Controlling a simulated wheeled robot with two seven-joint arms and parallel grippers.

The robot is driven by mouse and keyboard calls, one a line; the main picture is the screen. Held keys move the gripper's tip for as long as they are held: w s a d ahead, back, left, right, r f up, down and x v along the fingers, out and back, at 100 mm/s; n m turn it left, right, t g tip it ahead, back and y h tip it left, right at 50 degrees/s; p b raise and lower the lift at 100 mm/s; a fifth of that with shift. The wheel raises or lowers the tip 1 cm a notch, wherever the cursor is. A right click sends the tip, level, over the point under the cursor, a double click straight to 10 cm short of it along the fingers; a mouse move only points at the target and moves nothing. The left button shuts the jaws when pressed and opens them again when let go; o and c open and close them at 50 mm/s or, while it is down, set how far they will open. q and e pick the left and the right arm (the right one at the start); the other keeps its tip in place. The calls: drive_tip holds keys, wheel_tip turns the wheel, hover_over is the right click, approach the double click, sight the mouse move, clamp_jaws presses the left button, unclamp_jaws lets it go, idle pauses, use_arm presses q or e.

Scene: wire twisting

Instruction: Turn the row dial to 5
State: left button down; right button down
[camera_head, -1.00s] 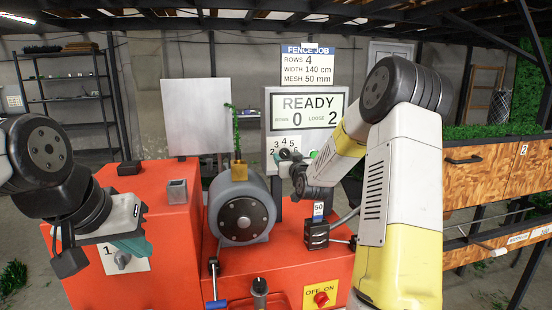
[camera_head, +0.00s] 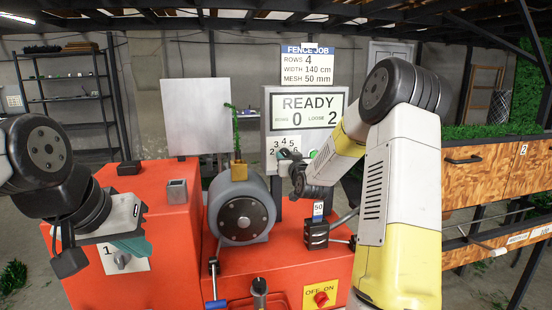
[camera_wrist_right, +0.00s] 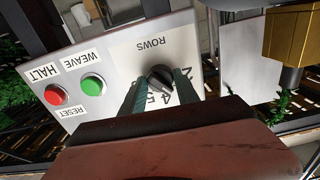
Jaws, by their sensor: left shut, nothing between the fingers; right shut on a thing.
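The row dial (camera_wrist_right: 160,78) is a dark round knob on a pale panel marked ROWS, seen upside down in the right wrist view. My right gripper (camera_wrist_right: 161,95) has its dark green fingers closed on either side of the knob. The fingers cover some numbers, and I cannot tell where the knob's mark points. In the head view my right gripper (camera_head: 284,156) hides the knob, below the panel numbers. The display (camera_head: 306,110) reads READY, rows 0, loose 2. My left gripper (camera_head: 134,246) is shut and empty, in front of the red machine's left part.
A green WEAVE button (camera_wrist_right: 92,85) and a red HALT button (camera_wrist_right: 56,94) sit beside the dial. The job sign (camera_head: 307,66) reads rows 4. A grey motor-like drum (camera_head: 241,208) and an ON/OFF switch (camera_head: 321,298) are on the red machine.

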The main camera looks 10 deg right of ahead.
drive_tip(key=shift+m, duration=7.5)
drive_tip(key=c, duration=0.9)
unclamp_jaws()
